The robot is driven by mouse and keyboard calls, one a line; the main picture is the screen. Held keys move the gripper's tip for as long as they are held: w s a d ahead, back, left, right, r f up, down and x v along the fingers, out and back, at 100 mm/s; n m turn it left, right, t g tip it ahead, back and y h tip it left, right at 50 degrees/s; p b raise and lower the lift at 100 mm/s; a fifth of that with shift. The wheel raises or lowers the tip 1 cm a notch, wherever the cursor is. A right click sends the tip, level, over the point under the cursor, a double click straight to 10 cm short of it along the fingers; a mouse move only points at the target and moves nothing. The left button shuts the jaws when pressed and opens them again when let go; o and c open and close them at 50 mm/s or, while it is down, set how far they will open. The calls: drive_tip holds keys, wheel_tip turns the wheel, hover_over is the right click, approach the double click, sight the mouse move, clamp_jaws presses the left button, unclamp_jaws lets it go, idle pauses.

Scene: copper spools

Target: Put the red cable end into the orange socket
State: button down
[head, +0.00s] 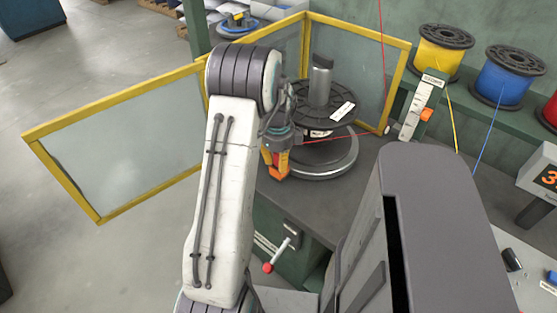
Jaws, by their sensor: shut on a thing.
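My gripper (279,165), with orange and yellow parts, is just right of my arm, at the left edge of a round spool stand. It is shut, and a thin red cable (345,136) runs from the right across the stand to it. The red cable end itself is hidden at the jaws. The black spool flange (345,112) lies around an upright grey spindle (320,85) above a round grey base. I cannot make out the orange socket for certain; an orange piece (427,115) shows on a pale upright scale (412,112) at the right.
Yellow-framed clear panels stand at the left (120,145) and behind the stand. Yellow (440,52) and blue (507,80) spools sit on a green shelf at the right. A red-knobbed lever (268,267) juts from the bench front. Open floor lies left.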

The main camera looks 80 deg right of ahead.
drive_tip(key=c, duration=0.9)
unclamp_jaws()
drive_tip(key=shift+r, duration=0.1)
drive_tip(key=r, duration=0.8)
drive_tip(key=a+r, duration=0.1)
drive_tip(key=r, duration=0.2)
drive_tip(key=shift+r, duration=0.4)
